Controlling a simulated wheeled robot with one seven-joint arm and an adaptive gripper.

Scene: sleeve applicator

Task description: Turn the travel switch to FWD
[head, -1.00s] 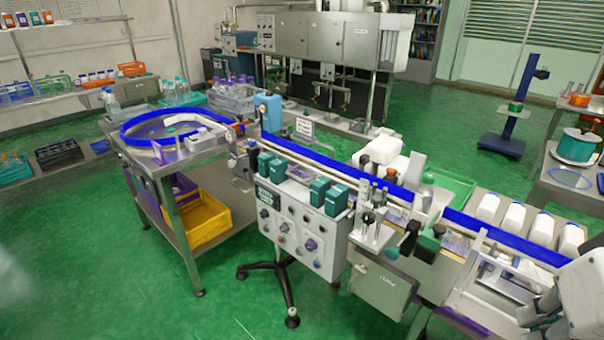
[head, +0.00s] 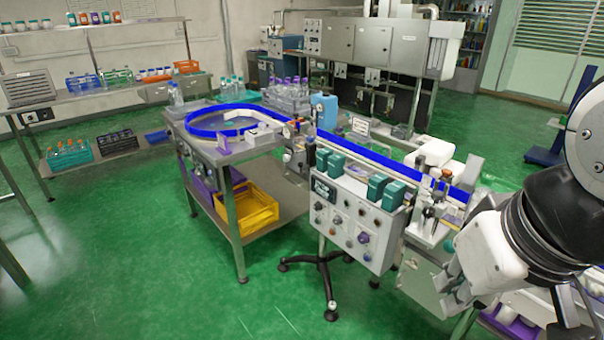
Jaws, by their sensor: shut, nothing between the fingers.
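A grey-white control panel (head: 346,238) stands on a black stand at the centre, with several dark knobs, small lamps and a purple knob (head: 363,237) on its sloped face. The labels are too small to read, so I cannot tell which knob is the travel switch or how it is set. My gripper (head: 446,294) is at the right, to the right of the panel and apart from it in the picture. Its grey fingers point down and left and are shut on nothing. My arm hides part of the conveyor's right end.
Teal boxes (head: 381,190) sit along the panel's top, before the blue-railed conveyor (head: 375,160). A steel table (head: 225,156) with a blue ring and a yellow crate (head: 247,207) stands left of the panel. The green floor (head: 150,270) in front is clear.

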